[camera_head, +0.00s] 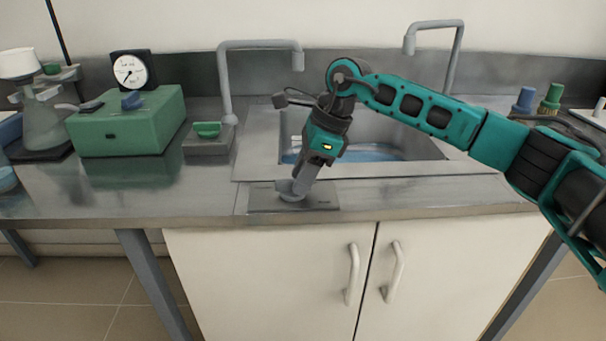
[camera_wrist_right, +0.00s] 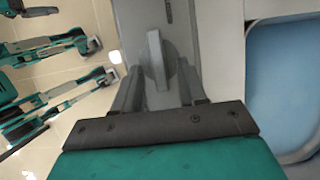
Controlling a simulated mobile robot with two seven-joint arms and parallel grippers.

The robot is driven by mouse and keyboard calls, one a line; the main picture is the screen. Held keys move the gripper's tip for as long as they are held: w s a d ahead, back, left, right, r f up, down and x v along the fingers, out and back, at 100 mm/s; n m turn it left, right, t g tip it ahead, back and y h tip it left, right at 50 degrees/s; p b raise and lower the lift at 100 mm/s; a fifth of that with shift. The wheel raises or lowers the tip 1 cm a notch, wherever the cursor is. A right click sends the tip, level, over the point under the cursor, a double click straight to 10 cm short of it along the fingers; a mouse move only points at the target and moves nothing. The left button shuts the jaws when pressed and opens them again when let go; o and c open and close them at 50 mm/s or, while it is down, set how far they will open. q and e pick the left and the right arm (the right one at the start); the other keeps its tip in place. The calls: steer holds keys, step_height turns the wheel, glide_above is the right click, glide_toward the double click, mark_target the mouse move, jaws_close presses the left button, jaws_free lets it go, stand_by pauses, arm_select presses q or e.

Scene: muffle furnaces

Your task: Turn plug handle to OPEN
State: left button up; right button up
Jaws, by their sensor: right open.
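The plug handle (camera_head: 288,190) is a small grey knob on a flat grey plate (camera_head: 325,201) at the counter's front edge, before the sink. In the right wrist view the handle (camera_wrist_right: 156,58) is a raised bar on a round disc, running nearly up and down the picture. My right gripper (camera_head: 299,187) points down at it, its fingers hiding part of the knob. In the wrist view the gripper (camera_wrist_right: 158,82) is open, one finger on each side of the handle's near end. Contact cannot be told. The plate's markings are too small to read. My left gripper is not seen in the head view.
The sink basin (camera_head: 390,136) with blue water lies behind the plate. A grey tap (camera_head: 226,85) and a green-knobbed block (camera_head: 208,145) stand left of it. A green box (camera_head: 128,125) with a dial is further left. Cupboard doors (camera_head: 265,280) are below. The counter's front left is clear.

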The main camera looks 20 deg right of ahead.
jaws_close()
stand_by(0.3)
